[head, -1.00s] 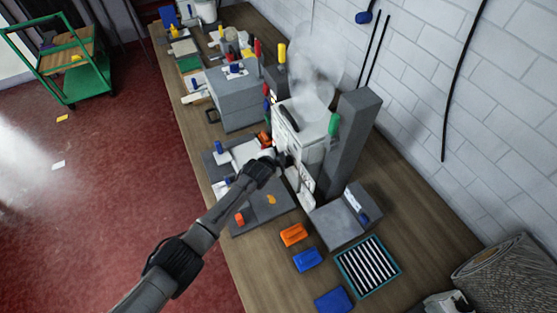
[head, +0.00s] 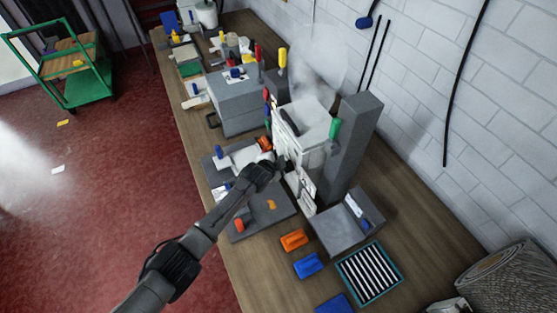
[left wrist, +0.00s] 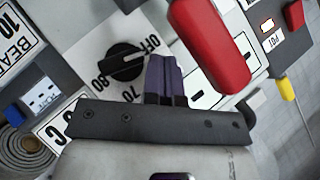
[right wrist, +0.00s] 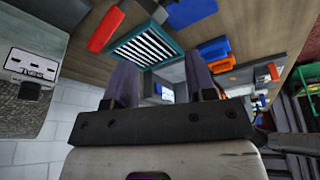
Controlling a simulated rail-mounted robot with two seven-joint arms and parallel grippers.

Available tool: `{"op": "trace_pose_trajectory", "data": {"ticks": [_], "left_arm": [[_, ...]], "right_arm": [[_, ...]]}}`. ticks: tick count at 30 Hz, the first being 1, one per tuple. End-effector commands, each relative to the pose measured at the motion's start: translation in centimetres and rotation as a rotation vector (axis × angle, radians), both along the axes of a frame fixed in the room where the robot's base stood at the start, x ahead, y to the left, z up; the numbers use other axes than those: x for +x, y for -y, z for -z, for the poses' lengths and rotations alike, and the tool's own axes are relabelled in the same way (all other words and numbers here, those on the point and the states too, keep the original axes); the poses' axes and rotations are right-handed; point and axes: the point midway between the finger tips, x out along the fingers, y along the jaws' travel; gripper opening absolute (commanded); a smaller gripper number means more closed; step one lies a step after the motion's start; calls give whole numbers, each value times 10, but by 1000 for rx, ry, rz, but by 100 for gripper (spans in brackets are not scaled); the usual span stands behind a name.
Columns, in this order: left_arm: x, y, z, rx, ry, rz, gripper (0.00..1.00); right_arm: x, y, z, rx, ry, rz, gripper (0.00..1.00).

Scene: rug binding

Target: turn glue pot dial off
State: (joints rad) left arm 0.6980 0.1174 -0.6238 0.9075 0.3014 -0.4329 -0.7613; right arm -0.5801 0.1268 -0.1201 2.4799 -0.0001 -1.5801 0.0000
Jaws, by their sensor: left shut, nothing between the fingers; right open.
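In the left wrist view the black dial (left wrist: 124,61) sits on a white face marked OFF, 70 and 80. A pale line on its knob seems to lie toward the 80 side. My left gripper (left wrist: 165,62) is shut and empty, its purple fingertips just beside the dial near the OFF mark. I cannot tell if they touch it. In the head view my left gripper (head: 270,166) is at the front of the pale steaming machine (head: 308,125); the dial is not distinguishable there. My right gripper (right wrist: 165,85) is open and empty, and shows only in its wrist view.
A red handle (left wrist: 212,45) is close to the left fingers. A grey box (head: 345,228), orange block (head: 293,240), blue blocks and striped tray (head: 369,273) lie to the right along the bench.

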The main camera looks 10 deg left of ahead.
Motion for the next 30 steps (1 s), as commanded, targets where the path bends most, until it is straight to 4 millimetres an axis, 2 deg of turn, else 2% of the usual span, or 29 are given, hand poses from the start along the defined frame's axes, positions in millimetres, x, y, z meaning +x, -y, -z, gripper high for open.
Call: {"op": "trace_pose_trajectory", "data": {"ticks": [21, 26, 30], "left_arm": [[-1, -1, -19, 1, -1, 0, 0], [-7, -4, -29, 0, -1, 2, 0], [-15, -9, -42, 1, -1, 6, 0]], "right_arm": [[0, -3, -18, 11, -1, 7, 51], [0, -3, -34, 11, -1, 7, 51], [0, -3, -56, 9, 0, 5, 51]]}}
